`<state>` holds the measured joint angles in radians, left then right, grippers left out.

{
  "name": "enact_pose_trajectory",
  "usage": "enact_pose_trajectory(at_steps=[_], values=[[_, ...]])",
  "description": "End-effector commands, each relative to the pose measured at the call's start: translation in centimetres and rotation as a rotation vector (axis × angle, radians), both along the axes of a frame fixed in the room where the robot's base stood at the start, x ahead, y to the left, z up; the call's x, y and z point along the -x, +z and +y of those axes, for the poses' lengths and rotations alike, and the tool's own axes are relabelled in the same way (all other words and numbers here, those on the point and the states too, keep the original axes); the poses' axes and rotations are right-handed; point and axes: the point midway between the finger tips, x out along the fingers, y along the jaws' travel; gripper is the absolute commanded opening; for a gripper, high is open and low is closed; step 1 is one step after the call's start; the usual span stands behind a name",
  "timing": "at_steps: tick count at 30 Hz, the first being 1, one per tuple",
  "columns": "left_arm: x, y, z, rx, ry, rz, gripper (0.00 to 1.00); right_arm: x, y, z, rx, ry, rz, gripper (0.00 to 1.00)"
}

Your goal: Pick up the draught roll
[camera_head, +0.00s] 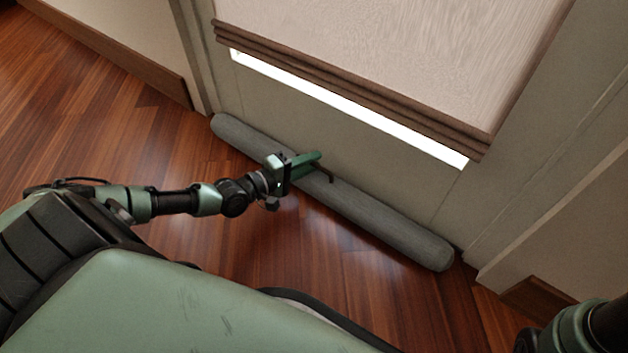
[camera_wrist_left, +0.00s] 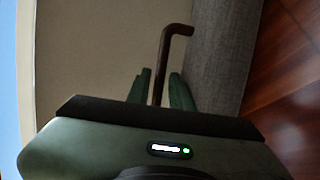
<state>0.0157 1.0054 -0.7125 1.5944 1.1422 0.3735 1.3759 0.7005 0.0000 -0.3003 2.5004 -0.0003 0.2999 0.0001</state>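The draught roll (camera_head: 380,215) is a long grey fabric cylinder. It lies on the floor along the foot of the door; in the left wrist view its grey side (camera_wrist_left: 222,50) runs along the right. My left gripper (camera_head: 312,158) is over the middle of the roll. A dark brown bent bar (camera_wrist_left: 165,60) shows between its fingers in the left wrist view, with narrow gaps on both sides. The bar (camera_head: 330,176) bends towards the roll in the head view; whether it is fixed to the roll I cannot tell. My right gripper is not in view.
The door (camera_head: 300,115) stands right behind the roll, with a pale blind (camera_head: 390,50) over its bright window. Door frame and wall flank it on both sides. The wooden floor (camera_head: 90,110) is clear to the left and in front of the roll.

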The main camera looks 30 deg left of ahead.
Motion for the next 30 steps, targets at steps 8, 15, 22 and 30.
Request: enact_pose_trajectory(at_steps=[8,15,22,30], values=[[0.03,0.08,-0.01,0.000,0.000,-0.001,0.00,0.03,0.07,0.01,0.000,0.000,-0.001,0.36],[0.04,0.06,0.00,0.000,0.000,-0.001,0.00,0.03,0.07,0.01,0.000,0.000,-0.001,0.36],[0.05,0.04,0.00,0.000,0.000,-0.001,0.00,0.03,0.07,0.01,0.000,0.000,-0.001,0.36],[0.05,0.03,-0.01,0.000,0.000,0.000,0.00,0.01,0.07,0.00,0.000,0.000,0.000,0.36]])
